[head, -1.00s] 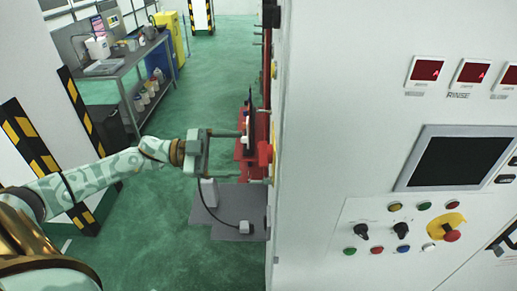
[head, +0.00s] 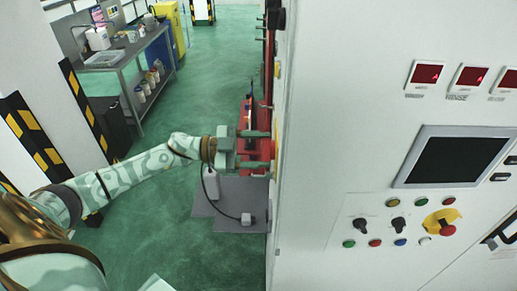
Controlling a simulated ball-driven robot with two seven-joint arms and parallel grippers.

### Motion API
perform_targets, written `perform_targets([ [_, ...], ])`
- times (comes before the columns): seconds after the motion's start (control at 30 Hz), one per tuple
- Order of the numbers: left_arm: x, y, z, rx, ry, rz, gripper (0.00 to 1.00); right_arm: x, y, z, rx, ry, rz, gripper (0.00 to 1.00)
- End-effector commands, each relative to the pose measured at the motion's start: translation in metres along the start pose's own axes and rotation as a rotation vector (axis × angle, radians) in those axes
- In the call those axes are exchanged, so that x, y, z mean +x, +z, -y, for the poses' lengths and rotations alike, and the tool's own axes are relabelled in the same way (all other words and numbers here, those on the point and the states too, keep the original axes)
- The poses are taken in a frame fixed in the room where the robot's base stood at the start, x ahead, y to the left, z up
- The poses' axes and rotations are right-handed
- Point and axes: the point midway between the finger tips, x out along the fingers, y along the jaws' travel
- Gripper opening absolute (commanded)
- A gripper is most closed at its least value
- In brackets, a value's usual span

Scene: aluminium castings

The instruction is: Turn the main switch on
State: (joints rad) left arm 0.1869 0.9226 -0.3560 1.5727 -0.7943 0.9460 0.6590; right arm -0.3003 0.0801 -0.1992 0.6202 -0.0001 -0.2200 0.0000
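The main switch (head: 273,149) shows only as a thin sliver of red and yellow on the left side of the white cabinet, seen edge-on. Its turn position cannot be read. My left gripper (head: 270,149) comes in from the left. Its two fingers are apart, one above the other, and their tips reach the cabinet's side at the switch's height. They appear to lie above and below the switch; whether they touch it is hidden. My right gripper is not in view.
The white cabinet (head: 340,100) fills the right, with a dark screen (head: 453,161) and a red emergency button (head: 447,229) on its front. Behind the gripper stand red equipment (head: 252,120) and a grey floor plate (head: 225,212). A workbench (head: 130,65) is farther left; green floor lies between.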

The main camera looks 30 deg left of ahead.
Motion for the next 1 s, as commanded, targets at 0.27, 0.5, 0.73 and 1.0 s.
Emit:
perform_targets([
  [0.27, 0.000, 0.001, -0.001, 0.047, 0.000, 0.001, 0.35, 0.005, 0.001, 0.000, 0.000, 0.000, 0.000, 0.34],
  [0.5, 0.000, 0.003, -0.002, 0.193, 0.001, 0.001, 0.35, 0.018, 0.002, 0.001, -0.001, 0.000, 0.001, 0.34],
  [0.73, 0.000, 0.004, -0.004, 0.404, 0.002, 0.000, 0.35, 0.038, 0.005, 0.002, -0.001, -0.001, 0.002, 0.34],
  [1.0, 0.000, 0.005, -0.005, 0.658, 0.002, 0.000, 0.35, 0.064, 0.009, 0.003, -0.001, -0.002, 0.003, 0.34],
])
